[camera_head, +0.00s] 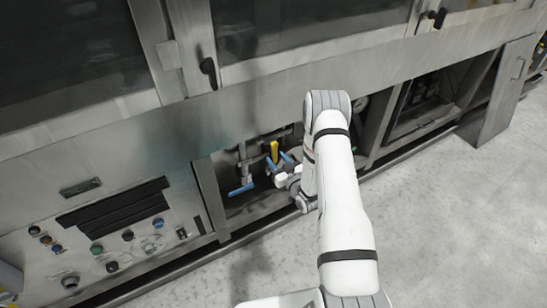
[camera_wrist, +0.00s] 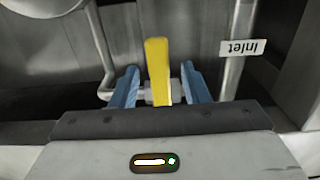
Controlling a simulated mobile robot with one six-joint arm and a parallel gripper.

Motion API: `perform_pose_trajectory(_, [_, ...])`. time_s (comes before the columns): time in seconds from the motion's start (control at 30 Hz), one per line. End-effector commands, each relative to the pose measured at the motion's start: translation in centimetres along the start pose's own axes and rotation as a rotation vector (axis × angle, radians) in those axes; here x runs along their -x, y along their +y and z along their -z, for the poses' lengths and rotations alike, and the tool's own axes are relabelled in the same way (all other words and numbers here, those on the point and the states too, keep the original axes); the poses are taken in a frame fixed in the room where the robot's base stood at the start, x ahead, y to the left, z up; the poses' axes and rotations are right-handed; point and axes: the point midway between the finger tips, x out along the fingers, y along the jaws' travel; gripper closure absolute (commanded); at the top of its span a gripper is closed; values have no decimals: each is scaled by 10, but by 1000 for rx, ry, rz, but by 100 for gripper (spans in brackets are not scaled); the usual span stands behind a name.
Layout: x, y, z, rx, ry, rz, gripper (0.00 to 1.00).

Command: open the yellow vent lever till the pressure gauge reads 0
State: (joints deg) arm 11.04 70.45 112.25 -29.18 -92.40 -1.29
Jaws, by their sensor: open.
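The yellow vent lever (camera_wrist: 157,68) stands between the two blue fingers of my gripper (camera_wrist: 160,72) in the wrist view. The fingers are open, with a gap visible on each side of the lever. A metal fitting shows behind the lever. In the head view the lever (camera_head: 274,150) is inside the open lower bay, and my gripper (camera_head: 279,161) is at it, partly hidden by my arm. A round pale-rimmed part, possibly the pressure gauge, is cut off at the top left of the wrist view; no reading shows.
A blue-handled valve (camera_head: 240,189) is left of the lever in the bay. A vertical pipe (camera_wrist: 238,60) with an upside-down "Inlet" label (camera_wrist: 242,48) stands to the right in the wrist view. A control panel (camera_head: 125,235) is at lower left. The floor (camera_head: 455,220) is clear at right.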

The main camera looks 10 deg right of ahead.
Motion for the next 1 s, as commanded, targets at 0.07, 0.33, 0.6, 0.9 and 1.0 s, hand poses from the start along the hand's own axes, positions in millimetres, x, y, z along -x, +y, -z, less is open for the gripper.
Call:
perform_pose_trajectory(0.07, [-10,0,0,2,1,2,58])
perform_pose_trajectory(0.33, [-21,0,0,0,-1,-1,58])
perform_pose_trajectory(0.6, [-21,1,0,0,-1,-2,68])
perform_pose_trajectory(0.9, [-21,1,0,0,-1,-1,93])
perform_pose_trajectory(1.0, [-21,1,0,0,-1,-1,100])
